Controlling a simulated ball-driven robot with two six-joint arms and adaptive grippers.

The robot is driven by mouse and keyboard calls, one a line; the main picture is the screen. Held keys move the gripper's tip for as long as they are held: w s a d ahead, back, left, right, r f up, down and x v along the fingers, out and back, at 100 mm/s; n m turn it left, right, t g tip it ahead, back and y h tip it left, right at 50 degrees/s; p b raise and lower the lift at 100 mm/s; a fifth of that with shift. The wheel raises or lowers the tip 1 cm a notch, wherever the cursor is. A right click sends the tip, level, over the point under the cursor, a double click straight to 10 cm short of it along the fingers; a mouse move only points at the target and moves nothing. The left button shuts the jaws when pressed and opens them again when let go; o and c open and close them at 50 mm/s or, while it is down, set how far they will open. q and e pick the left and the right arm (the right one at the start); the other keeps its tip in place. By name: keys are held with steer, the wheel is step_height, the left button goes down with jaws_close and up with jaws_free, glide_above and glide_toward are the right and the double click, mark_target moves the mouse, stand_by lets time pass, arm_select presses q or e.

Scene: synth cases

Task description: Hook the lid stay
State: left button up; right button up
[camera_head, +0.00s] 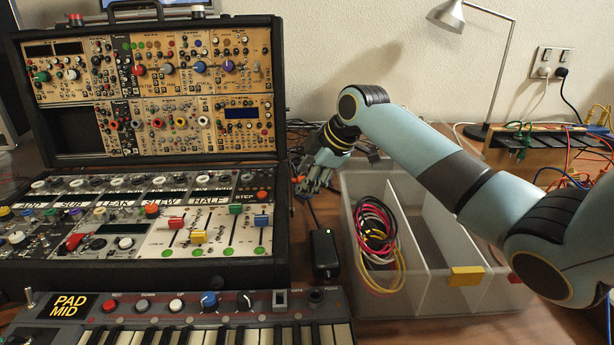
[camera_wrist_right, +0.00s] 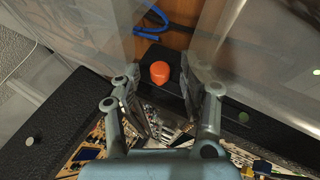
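The black synth case stands at left in the head view, its panelled lid (camera_head: 150,90) raised and leaning back behind the base (camera_head: 140,225). My right gripper (camera_head: 316,180) is just off the case's right side, near the hinge corner, pointing down. In the right wrist view my right gripper (camera_wrist_right: 160,88) has its fingers apart. An orange knob (camera_wrist_right: 160,72) shows in the gap between them, against a dark edge; I cannot tell how deep it sits between the fingers. It does not look gripped. I cannot clearly make out the lid stay. My left gripper is out of view.
A clear divided bin (camera_head: 410,290) with coiled cables (camera_head: 375,230) stands right of the case, under my right arm. A black adapter (camera_head: 324,253) lies between them. A keyboard (camera_head: 190,315) is in front. A lamp (camera_head: 490,85) and a wooden cable rack (camera_head: 530,145) are behind.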

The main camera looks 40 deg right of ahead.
steer(key=c, duration=0.4)
jaws_close()
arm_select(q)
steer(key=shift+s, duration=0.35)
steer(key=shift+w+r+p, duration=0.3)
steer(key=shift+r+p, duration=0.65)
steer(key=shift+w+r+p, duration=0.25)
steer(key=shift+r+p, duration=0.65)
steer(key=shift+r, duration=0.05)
arm_select(e)
steer(key=shift+s+a+r+n+t+h, duration=0.25)
steer(key=shift+s+r+t+h, duration=0.2)
steer(key=shift+r+t, duration=0.45)
steer(key=shift+s+a+r+n+t+h, duration=0.2)
steer(key=shift+s+r+n+t+h, duration=0.15)
steer(key=shift+r+t, duration=0.5)
steer(key=shift+s+a+r+n+t+h, duration=0.2)
steer(key=shift+s+r+t+h, duration=0.3)
steer(key=shift+t, duration=0.55)
steer(key=shift+w+r, duration=0.2)
